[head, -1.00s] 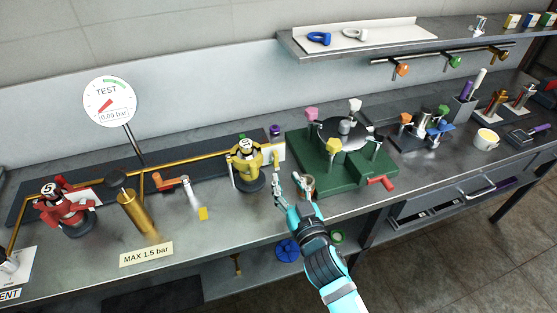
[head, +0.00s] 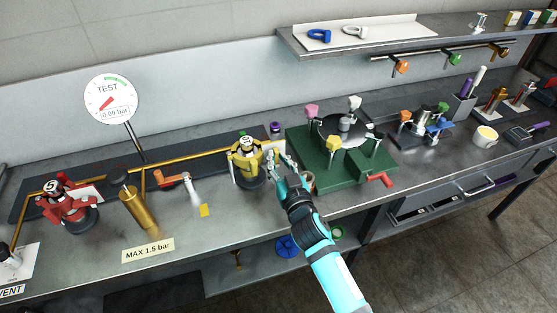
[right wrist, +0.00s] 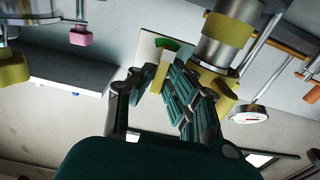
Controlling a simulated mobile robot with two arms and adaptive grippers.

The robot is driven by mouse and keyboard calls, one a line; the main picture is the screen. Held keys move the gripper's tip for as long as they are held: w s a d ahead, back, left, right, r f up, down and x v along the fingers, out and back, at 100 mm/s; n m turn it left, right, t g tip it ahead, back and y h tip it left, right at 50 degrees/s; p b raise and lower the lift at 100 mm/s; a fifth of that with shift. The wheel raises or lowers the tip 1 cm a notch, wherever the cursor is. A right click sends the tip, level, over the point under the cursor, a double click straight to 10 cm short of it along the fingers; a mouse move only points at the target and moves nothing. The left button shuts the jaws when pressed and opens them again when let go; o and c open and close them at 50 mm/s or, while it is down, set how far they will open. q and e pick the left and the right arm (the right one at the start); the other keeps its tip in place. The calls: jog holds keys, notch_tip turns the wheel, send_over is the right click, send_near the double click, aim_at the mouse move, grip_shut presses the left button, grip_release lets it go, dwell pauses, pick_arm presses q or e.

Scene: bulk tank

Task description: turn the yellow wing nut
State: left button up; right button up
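A yellow clamp-like fitting (head: 246,160) with a silver centre stands upright on a dark round base, left of the green block. A short yellow tab stands at its right side; I take it for the wing nut, but its shape is too small to be sure. In the right wrist view, yellow parts (right wrist: 220,84) lie beyond and beside the right finger of my gripper (right wrist: 162,80). Contact cannot be told. My left gripper is out of view.
A green block (head: 310,171) with coloured knobs stands close right of the gripper. A red fitting (head: 66,203), a brass cylinder (head: 138,210) and a test gauge (head: 110,101) are to the left.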

grip_shut()
jog(key=shift+n, duration=0.3)
jog(key=n, duration=0.4)
jog(key=shift+a, duration=0.15)
jog(key=n, duration=0.4)
jog(key=shift+s+f+n, duration=0.1)
jog(key=shift+n, duration=0.3)
jog(key=n, duration=0.4)
jog(key=shift+a+b, duration=0.1)
jog(key=shift+b, duration=0.2)
jog(key=shift+f+n, duration=0.2)
jog(key=shift+n, duration=1.9)
jog(key=o, duration=0.6)
grip_release()
